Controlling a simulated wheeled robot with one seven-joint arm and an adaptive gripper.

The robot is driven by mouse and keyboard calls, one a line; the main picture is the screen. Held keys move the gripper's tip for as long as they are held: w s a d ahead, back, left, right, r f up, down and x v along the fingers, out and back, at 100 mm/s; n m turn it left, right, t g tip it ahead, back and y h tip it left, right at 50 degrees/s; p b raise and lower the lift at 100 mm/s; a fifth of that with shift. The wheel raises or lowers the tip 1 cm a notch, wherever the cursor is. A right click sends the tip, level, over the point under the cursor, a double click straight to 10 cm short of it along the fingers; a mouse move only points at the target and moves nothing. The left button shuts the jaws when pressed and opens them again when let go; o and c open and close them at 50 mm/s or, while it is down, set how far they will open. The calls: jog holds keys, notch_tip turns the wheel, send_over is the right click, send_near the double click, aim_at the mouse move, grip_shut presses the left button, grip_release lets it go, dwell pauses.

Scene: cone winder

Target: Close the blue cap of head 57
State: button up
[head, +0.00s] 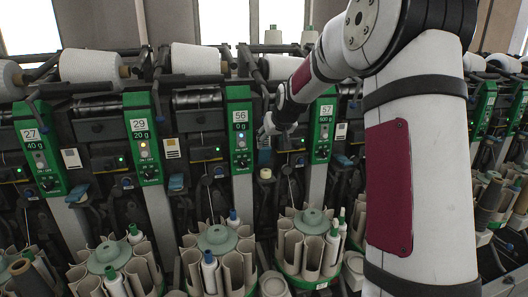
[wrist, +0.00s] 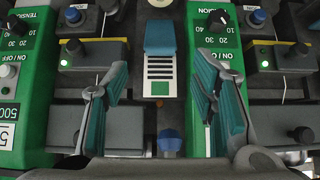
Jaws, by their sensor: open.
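Head 57 has a green panel (head: 322,128) with its number at the top, right of my gripper (head: 268,128) in the head view. The wrist view is upside down, with a green panel on each side. My gripper (wrist: 162,95) is open and empty, its teal-padded fingers spread in front of the strip between those panels. On that strip are a blue flap (wrist: 160,37) beside a striped white label (wrist: 160,75) and a round blue cap (wrist: 170,140). The round cap lies low between the finger bases. I cannot tell whether it is open, or whether either blue part belongs to head 57.
The green panel of head 56 (head: 240,130) stands just left of my gripper. Dark boxes with small knobs (wrist: 300,134) flank the strip. Bobbin holders (head: 217,240) stand in front below, and yarn cones (head: 196,58) lie above.

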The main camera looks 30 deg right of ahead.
aim_at(266, 149)
jog(key=x, duration=0.9)
jog(key=shift+w+f, duration=0.15)
grip_shut()
